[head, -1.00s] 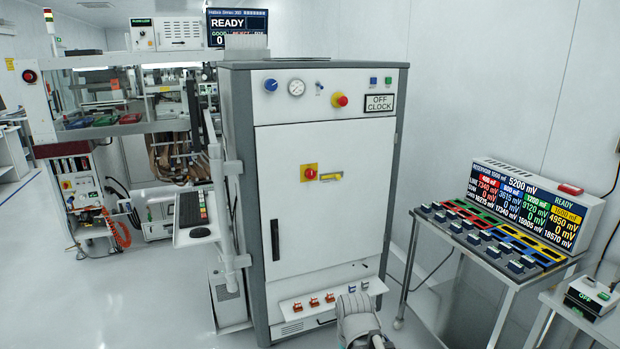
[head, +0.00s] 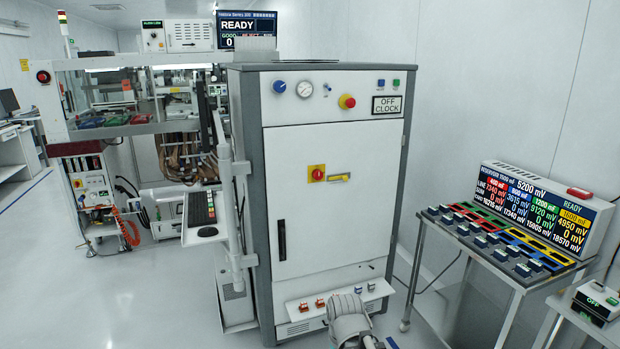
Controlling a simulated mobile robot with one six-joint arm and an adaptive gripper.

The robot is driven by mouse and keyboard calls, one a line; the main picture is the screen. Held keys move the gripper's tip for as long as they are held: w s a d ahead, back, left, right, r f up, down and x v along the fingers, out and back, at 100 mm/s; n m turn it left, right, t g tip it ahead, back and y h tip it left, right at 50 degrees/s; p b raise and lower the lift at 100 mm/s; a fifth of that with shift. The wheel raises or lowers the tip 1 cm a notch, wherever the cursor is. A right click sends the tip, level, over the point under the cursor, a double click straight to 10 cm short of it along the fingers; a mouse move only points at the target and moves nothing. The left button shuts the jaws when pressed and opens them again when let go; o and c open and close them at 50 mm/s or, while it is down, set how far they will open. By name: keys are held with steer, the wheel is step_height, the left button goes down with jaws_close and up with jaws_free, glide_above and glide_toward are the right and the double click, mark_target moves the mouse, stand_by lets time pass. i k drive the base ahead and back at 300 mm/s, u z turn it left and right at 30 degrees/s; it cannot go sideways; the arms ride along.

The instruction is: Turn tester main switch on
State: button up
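The tall white tester cabinet (head: 345,225) with a grey frame stands in the middle of the head view. A red rotary switch (head: 317,173) on a yellow plate sits on its door, with a small yellow label (head: 339,178) to its right. The switch is small here, and I cannot read its position. A grey rounded part of my arm shows at the bottom, in front of the cabinet's base and well below the switch. My gripper's fingers cannot be seen.
A red button (head: 346,101), blue knob (head: 279,87) and gauge (head: 304,90) sit on the top panel. A keyboard shelf (head: 196,237) juts out at the cabinet's left. A cart (head: 512,285) with a lit display (head: 537,207) stands at right. Floor at left is clear.

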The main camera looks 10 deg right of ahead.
mark_target(316, 174)
steer(key=u, duration=0.35)
steer(key=i, duration=1)
